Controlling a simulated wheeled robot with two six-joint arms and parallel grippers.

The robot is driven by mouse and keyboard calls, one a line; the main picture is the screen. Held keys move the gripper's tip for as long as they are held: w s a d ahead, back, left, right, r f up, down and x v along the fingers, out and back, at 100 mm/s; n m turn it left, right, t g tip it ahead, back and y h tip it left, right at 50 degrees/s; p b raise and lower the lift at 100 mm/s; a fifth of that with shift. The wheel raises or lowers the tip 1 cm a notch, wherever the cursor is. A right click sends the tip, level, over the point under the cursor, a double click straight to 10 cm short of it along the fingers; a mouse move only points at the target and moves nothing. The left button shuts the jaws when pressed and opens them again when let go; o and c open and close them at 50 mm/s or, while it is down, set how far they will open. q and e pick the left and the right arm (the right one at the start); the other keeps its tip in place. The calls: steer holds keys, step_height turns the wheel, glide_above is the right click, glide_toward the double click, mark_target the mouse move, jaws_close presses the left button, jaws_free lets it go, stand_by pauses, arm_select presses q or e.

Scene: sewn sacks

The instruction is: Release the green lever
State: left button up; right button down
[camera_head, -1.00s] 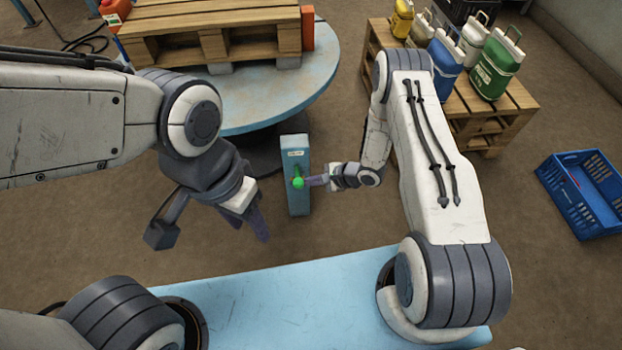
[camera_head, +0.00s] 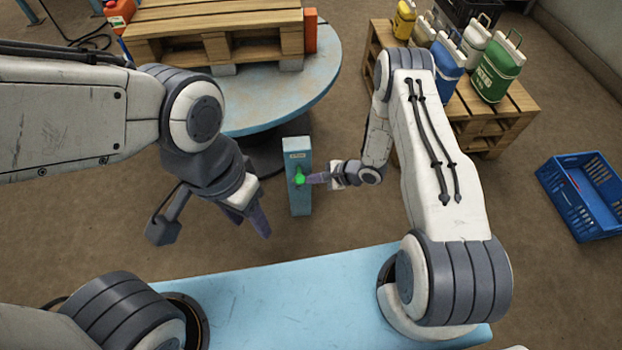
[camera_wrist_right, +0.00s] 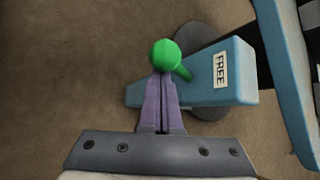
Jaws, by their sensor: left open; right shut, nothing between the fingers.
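The green lever (camera_head: 299,178) is on a blue post (camera_head: 298,200) that stands in front of the round table. In the right wrist view the lever's round green knob (camera_wrist_right: 165,54) is at the fingertips, and its short stem slants down to the right. My left gripper (camera_head: 218,232) is open and empty, to the left of the post.
A round blue table (camera_head: 290,105) holds a wooden pallet (camera_head: 210,35). Jerrycans, including a green one (camera_head: 495,70), stand on a pallet stack (camera_head: 520,105) at the right. A blue crate (camera_head: 585,195) is on the floor at far right. Floor around the post is clear.

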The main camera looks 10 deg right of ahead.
step_height(320, 180, down, 4)
steer(key=d+b, duration=0.2)
steer(key=b, duration=0.1)
steer(key=d+r+p, duration=0.3)
steer(key=d+r, duration=0.3)
steer(key=r, duration=0.1)
steer(key=shift+d+r, duration=0.35)
steer(key=shift+r, duration=0.05)
steer(key=shift+s, duration=0.1)
steer(key=w+a+r+n+h, duration=0.3)
steer(key=w+r+n+h, duration=0.25)
steer(key=r, duration=0.55)
steer(key=s+a+r+n+h, duration=0.2)
steer(key=s+a+r+n, duration=0.2)
steer(key=r+n, duration=0.5)
steer(key=s+a+r+n+g, duration=0.2)
steer(key=s+r+n, duration=0.15)
steer(key=s, duration=0.65)
steer(key=s+a+r+n+g+p, duration=0.1)
steer(key=s+a+r+n, duration=0.3)
steer(key=s, duration=0.6)
steer(key=s+a+r+n+g, duration=0.1)
steer(key=s+r+n+g, duration=0.1)
steer(key=s+r, duration=0.6)
step_height(320, 180, up, 21)
steer(key=s+p, duration=0.1)
steer(key=p, duration=2.2)
steer(key=shift+s+d, duration=0.3)
steer(key=shift+s, duration=0.05)
